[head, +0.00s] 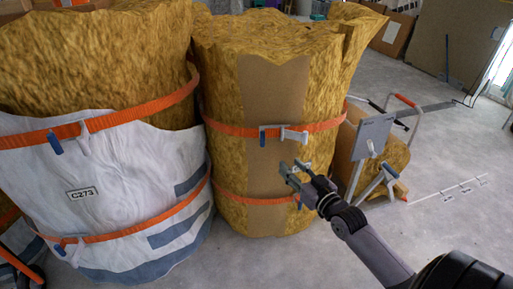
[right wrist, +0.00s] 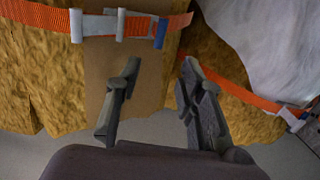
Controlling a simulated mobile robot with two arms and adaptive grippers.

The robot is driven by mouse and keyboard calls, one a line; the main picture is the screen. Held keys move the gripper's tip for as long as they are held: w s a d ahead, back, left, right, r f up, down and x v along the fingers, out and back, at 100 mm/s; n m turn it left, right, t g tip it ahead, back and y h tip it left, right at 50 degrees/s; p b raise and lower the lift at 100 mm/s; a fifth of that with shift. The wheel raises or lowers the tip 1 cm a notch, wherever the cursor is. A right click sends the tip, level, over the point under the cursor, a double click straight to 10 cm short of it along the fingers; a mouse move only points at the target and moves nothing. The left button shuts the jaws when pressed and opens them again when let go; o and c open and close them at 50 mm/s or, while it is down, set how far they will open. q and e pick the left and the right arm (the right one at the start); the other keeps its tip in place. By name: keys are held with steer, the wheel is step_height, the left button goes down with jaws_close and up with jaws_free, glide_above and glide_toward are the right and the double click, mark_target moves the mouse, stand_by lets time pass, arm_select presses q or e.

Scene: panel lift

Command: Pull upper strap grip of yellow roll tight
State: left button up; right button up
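The yellow roll (head: 221,95) stands upright in the middle of the head view, with a brown board strip down its front. An orange upper strap (head: 230,128) runs round it. On that strap are a blue tab (head: 262,138) and a light grey strap grip (head: 298,136); the grip also shows at the top left of the right wrist view (right wrist: 76,25). My right gripper (head: 293,170) is below the upper strap, in front of the roll. In the right wrist view its fingers (right wrist: 160,66) are apart and empty, not touching the grip. My left gripper is out of view.
A lower strap (head: 232,197) circles the same roll, its buckle partly hidden by my right gripper. A larger roll wrapped in a white sheet (head: 120,175) stands close on the left. A cart with a grey panel (head: 373,137) stands at right.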

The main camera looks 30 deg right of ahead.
steer(key=b, duration=0.1)
glide_toward(264, 138)
steer(key=w, duration=0.5)
steer(key=w+b, duration=0.1)
steer(key=w, duration=0.1)
steer(key=w+b, duration=0.1)
steer(key=w, duration=0.1)
steer(key=shift+w+d+f, duration=0.15)
steer(key=shift+w+d, duration=0.1)
steer(key=shift+d, duration=0.05)
steer(key=shift+w, duration=0.75)
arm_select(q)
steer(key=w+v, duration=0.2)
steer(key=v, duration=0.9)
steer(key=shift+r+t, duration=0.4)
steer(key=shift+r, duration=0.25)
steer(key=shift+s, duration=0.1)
arm_select(e)
steer(key=shift+c, duration=0.5)
jaws_close()
